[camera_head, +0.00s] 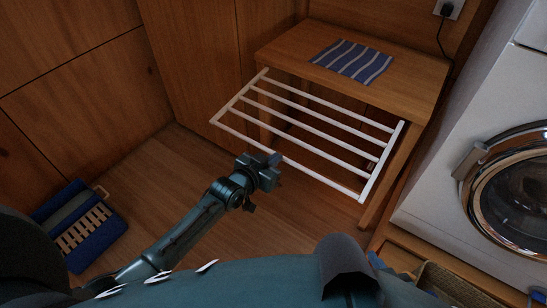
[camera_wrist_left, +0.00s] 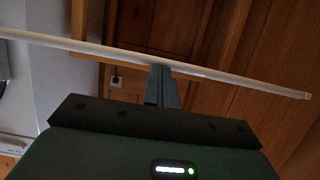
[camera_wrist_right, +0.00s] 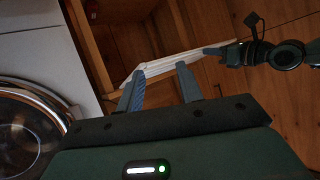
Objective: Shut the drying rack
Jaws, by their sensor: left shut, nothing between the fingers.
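The drying rack (camera_head: 318,132) is a white frame with several bars, extending out level from the small wooden table (camera_head: 290,46). My left gripper (camera_head: 274,160) is at the middle of the rack's front bar, shut and empty. In the left wrist view my left gripper (camera_wrist_left: 161,70) meets the white front bar (camera_wrist_left: 230,78) of the rack; I cannot tell whether they touch. My right gripper (camera_wrist_right: 160,74) shows open and empty in the right wrist view, its fingers apart and the rack (camera_wrist_right: 172,62) beyond them. It is not discernible in the head view.
A striped blue cloth (camera_head: 350,62) lies on the tabletop. A washing machine (camera_head: 480,150) stands at the right. A blue slatted object (camera_head: 85,225) and wooden panels are at the left. A basket (camera_head: 440,288) is low right.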

